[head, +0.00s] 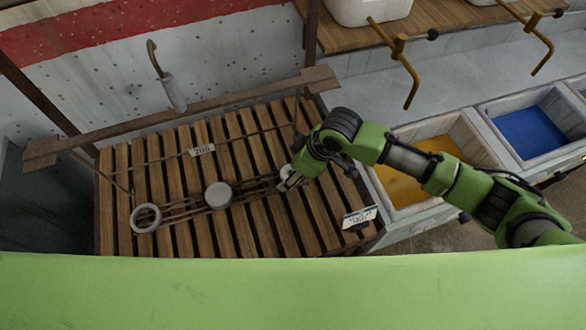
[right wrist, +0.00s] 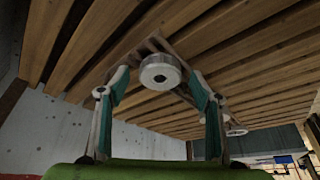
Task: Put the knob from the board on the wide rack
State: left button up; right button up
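A pale round knob (head: 285,171) sits on the right part of a wide slatted wooden rack (head: 255,235), at my right gripper (head: 289,182). In the right wrist view the knob (right wrist: 160,71) shows a dark centre and lies between the tips of the open gripper (right wrist: 158,82), with a gap on each side. A second pale round piece (head: 219,195) and a grey ring (head: 146,217) lie further left, along a dark thin frame (head: 180,211) on the slats. I cannot tell which part is the board. My left gripper is not in view.
A brown rail (head: 180,112) crosses behind the slats. A bin with yellow (head: 415,180) and a bin with blue (head: 528,133) stand to the right. A label (head: 360,217) is at the rack's right edge.

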jog(key=shift+r, duration=0.1)
jog(key=v, duration=1.1)
jog(key=shift+d+r, duration=0.2)
jog(key=shift+r, duration=0.15)
jog(key=shift+s, duration=0.1)
